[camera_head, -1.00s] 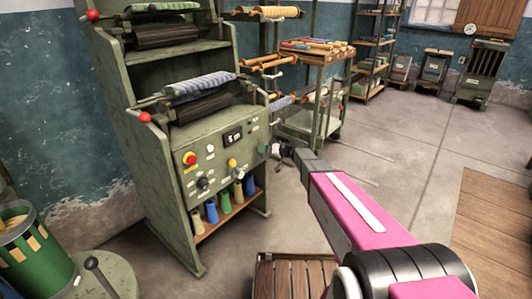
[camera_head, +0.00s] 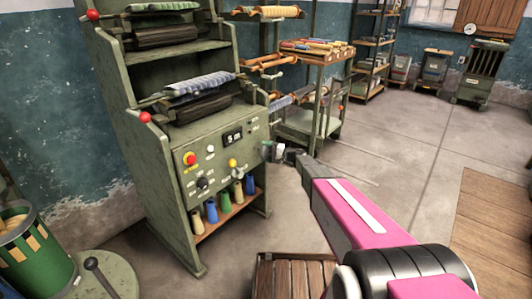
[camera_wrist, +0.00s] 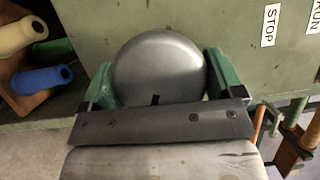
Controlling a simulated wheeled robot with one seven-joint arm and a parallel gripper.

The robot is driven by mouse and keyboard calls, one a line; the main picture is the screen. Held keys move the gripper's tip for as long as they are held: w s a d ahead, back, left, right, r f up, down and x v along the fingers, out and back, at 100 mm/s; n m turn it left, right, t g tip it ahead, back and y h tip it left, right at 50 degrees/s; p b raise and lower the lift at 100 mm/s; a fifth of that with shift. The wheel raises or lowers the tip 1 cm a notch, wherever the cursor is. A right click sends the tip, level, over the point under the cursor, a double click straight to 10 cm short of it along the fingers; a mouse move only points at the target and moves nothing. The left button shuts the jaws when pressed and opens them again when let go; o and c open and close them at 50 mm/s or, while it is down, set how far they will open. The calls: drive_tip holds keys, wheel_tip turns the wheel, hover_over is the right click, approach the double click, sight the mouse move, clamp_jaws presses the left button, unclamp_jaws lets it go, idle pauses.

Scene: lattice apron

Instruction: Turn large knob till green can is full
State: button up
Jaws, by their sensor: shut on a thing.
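The large knob (camera_wrist: 158,68) is a smooth grey rounded disc in the wrist view. The green fingertips of my gripper (camera_wrist: 158,88) stand at its left and right sides, and my gripper is shut on it. In the head view my gripper (camera_head: 268,151) is at the right edge of the green machine's control panel (camera_head: 215,160), and the knob is too small and covered to make out there. A green can (camera_head: 36,255) with yellow patches stands at the lower left, with pale tan contents showing at its top.
The panel carries STOP (camera_wrist: 270,25) and RUN labels, a red button (camera_head: 190,159), a yellow button (camera_head: 232,163) and a small display (camera_head: 233,137). Several coloured cones (camera_head: 225,201) stand on the shelf below. A wooden slatted platform (camera_head: 290,275) lies in front. The floor at right is open.

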drive_tip(key=m+t+y, duration=0.1)
drive_tip(key=m, duration=0.2)
drive_tip(key=m+t, duration=0.1)
drive_tip(key=m, duration=0.3)
drive_tip(key=shift+f+y, duration=0.1)
drive_tip(key=shift+y, duration=0.3)
idle(0.3)
drive_tip(key=o, duration=0.7)
drive_tip(key=v, duration=1.1)
drive_tip(key=shift+s+a, duration=0.1)
drive_tip(key=shift+s, duration=0.05)
